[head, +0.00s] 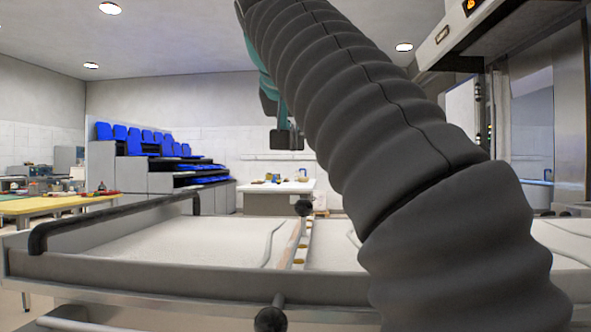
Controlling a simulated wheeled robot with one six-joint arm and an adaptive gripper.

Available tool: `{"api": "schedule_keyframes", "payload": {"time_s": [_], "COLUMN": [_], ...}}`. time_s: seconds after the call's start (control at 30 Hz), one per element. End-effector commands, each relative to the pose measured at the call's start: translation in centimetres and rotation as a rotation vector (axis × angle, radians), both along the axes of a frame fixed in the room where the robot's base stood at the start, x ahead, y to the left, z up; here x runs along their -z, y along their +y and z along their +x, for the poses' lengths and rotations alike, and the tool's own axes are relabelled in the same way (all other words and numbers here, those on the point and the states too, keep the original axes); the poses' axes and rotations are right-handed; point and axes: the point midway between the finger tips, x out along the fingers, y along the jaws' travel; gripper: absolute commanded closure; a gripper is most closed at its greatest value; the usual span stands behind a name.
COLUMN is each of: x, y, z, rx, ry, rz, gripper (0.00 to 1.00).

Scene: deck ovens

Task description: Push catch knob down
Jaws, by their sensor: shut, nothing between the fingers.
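Two dark round knobs show in the head view, and I cannot tell which one is the catch knob. The far knob (303,207) stands on a short stem at the middle divider of the white-topped metal frame. The near knob (271,319) sits on a short stem at the front rail, at the bottom edge of the picture. My gripper (289,141) is small, dark and shut, pointing down. In the picture it is above the far knob with a clear gap; its distance in depth is hard to judge. My ribbed dark arm sleeve hides the frame's right part.
The metal frame (180,277) spans the foreground, with a black bent handle (110,217) at its left. A steel oven front (570,110) stands at the right.

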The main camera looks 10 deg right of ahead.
Motion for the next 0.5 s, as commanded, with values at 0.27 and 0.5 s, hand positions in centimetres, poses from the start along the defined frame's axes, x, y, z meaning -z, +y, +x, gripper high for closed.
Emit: {"api": "schedule_keyframes", "payload": {"time_s": [0.27,0.5], "x": [2.5,5.0], "y": [-1.1,-2.5], "z": [3.2,6.8], "rx": [0.002,0.003], "ry": [0.003,0.001], "rz": [0.0,-0.001], "gripper": [1.0,1.0]}}
